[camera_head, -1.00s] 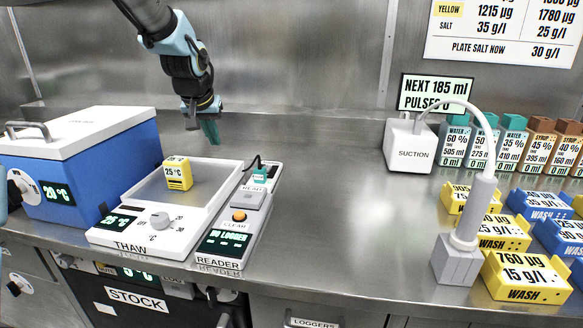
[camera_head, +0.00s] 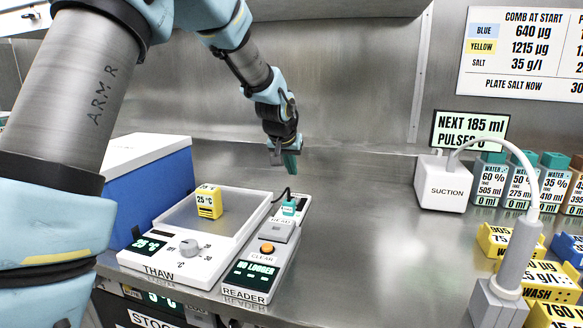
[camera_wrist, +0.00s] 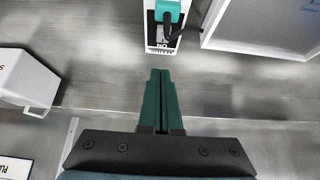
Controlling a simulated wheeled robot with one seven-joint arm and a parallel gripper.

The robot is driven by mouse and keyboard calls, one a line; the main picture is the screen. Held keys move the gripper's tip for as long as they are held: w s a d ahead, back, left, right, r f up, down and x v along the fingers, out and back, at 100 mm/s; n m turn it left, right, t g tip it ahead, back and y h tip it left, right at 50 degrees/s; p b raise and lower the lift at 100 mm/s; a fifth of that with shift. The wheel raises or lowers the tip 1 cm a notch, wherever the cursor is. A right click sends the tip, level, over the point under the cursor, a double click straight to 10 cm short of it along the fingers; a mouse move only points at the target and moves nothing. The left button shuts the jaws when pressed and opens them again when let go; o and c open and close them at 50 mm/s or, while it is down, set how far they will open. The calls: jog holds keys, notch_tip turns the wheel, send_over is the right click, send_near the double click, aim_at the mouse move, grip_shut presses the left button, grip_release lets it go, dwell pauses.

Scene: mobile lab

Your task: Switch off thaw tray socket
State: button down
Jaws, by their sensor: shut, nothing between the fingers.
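The socket (camera_head: 303,203) is a narrow white strip behind the reader, with a teal plug (camera_head: 289,208) and a black cable in it. In the wrist view the socket strip (camera_wrist: 150,50) is at the top, with the teal plug (camera_wrist: 168,10) at the frame edge and a dark marked area below it that seems to read ON, upside down. The thaw tray (camera_head: 235,232) is white and shallow and stands left of the reader. My gripper (camera_head: 290,172) is shut and empty, above and behind the socket, apart from it. Its green fingers (camera_wrist: 160,75) point towards the strip.
A yellow 25 °C block (camera_head: 208,207) sits in the thaw tray. The reader (camera_head: 255,275) has an orange button. A blue box (camera_head: 155,185) stands left. The suction unit (camera_head: 440,187) and yellow wash blocks (camera_head: 548,272) are right. The counter between is bare.

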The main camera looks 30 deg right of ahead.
jog(key=p, duration=0.1)
send_over(297, 200)
jog(key=s+a, duration=0.1)
notch_tip(297, 200, down, 6)
jog(key=shift+a+r, duration=0.1)
jog(key=shift+a, duration=0.05)
jog(key=f, duration=0.3)
jog(key=shift+s+a+p, duration=0.25)
jog(key=shift+s+p, duration=0.05)
jog(key=shift+p, duration=0.1)
jog(key=shift+f, duration=0.25)
